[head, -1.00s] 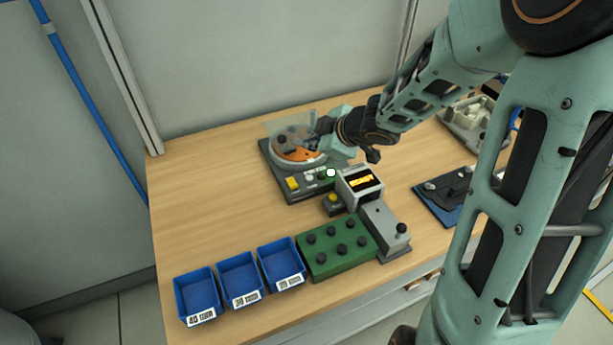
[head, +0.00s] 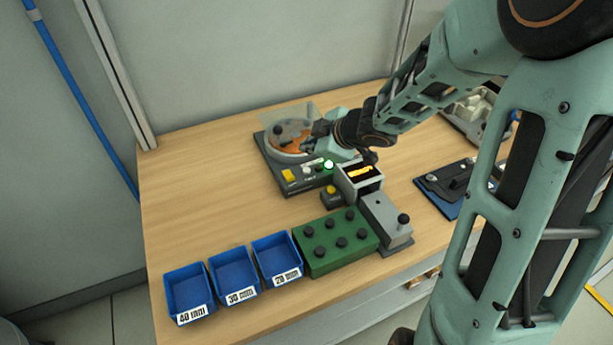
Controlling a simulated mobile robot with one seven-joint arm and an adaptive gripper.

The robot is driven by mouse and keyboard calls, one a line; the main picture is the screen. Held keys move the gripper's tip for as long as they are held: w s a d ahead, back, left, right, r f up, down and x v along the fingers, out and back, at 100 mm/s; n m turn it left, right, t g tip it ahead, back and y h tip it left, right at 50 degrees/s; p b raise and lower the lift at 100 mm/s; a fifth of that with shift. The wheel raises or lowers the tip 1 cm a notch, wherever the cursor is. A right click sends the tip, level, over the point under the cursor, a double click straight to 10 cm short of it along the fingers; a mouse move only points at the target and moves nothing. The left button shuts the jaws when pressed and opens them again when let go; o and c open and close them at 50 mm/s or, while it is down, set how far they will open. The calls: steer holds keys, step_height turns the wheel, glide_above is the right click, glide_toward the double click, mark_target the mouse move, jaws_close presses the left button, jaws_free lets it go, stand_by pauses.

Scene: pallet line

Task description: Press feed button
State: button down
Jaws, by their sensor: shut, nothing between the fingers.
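The feeder unit (head: 266,158) stands at the back of the bench, with a round bowl (head: 286,148) and orange disc under a clear cover. The panel lettering is too small to read, so I cannot tell which one is the feed button. My gripper (head: 318,132) is shut and empty, over the right side of the bowl, behind the panel. The wrist hides part of the unit; its fingertips are hard to make out.
A display box (head: 360,176) with orange text and a small yellow-button box (head: 332,198) stand right of the feeder. In front are a green block with black knobs (head: 318,262), a grey fixture (head: 386,222) and blue bins labelled 40, 30 and 20 mm (head: 188,290).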

mark_target(308, 171)
steer(key=shift+f+b, duration=1.75)
steer(key=shift+f, duration=0.65)
steer(key=shift+f, duration=0.15)
steer(key=shift+f+b, duration=0.25)
steer(key=shift+b, duration=0.05)
steer(key=shift+f+b, duration=0.35)
steer(key=shift+f, duration=0.15)
steer(key=shift+r, duration=0.15)
steer(key=shift+r+p, duration=0.75)
steer(key=shift+p, duration=0.25)
steer(key=shift+r, duration=0.15)
step_height(308, 171, up, 5)
steer(key=p, duration=0.5)
steer(key=shift+p, duration=0.3)
